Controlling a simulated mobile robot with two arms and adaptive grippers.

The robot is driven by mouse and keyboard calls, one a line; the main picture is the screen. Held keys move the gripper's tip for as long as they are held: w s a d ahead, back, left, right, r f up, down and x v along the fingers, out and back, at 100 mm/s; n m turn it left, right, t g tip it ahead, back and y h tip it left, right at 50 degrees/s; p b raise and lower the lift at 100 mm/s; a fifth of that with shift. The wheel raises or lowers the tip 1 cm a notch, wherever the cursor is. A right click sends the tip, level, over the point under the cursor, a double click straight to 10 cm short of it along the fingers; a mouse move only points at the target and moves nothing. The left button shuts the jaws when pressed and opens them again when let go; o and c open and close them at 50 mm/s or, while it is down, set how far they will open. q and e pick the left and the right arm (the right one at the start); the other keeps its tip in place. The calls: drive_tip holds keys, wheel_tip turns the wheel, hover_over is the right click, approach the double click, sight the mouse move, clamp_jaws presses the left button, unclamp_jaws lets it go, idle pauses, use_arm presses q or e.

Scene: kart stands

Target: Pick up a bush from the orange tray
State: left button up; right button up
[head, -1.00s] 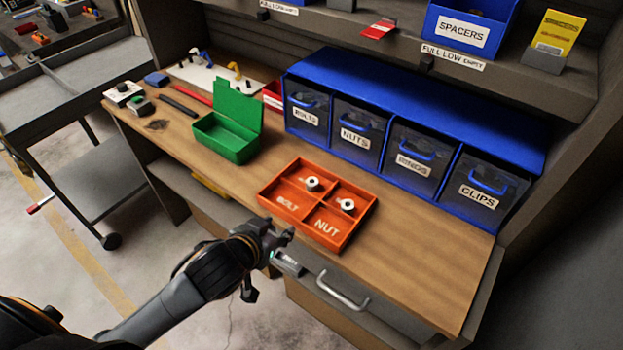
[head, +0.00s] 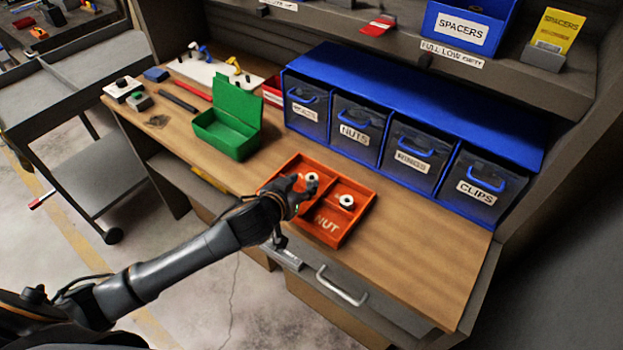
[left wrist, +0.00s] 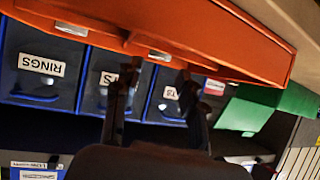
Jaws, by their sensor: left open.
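The orange tray (head: 343,224) lies on the bench top, divided into compartments, with NUT lettered at the front right. Two white bushes with dark centres stand in its rear part: one bush (head: 312,177) at the left, another bush (head: 346,201) at the right. My left gripper (head: 301,186) is open and empty over the tray's left side, with its fingers close to the left bush; I cannot tell whether they touch. It hides the left front compartment. In the left wrist view, the tray's orange wall (left wrist: 225,40) shows above the two spread fingers (left wrist: 155,95). My right gripper is not in view.
A blue bin rack (head: 420,105) with labelled drawers stands behind the tray. An open green box (head: 228,135) stands to its left. The bench top (head: 420,245) right of the tray is clear. A shelf with a spacers bin (head: 465,28) is above.

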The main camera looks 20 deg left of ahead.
sight(311, 178)
use_arm(q)
drive_tip(key=p+x, duration=0.1)
drive_tip(key=x, duration=0.3)
drive_tip(key=shift+w+d+f, duration=0.1)
drive_tip(key=shift+w+f, duration=0.15)
drive_tip(key=shift+w, duration=0.1)
drive_tip(key=c, duration=0.6)
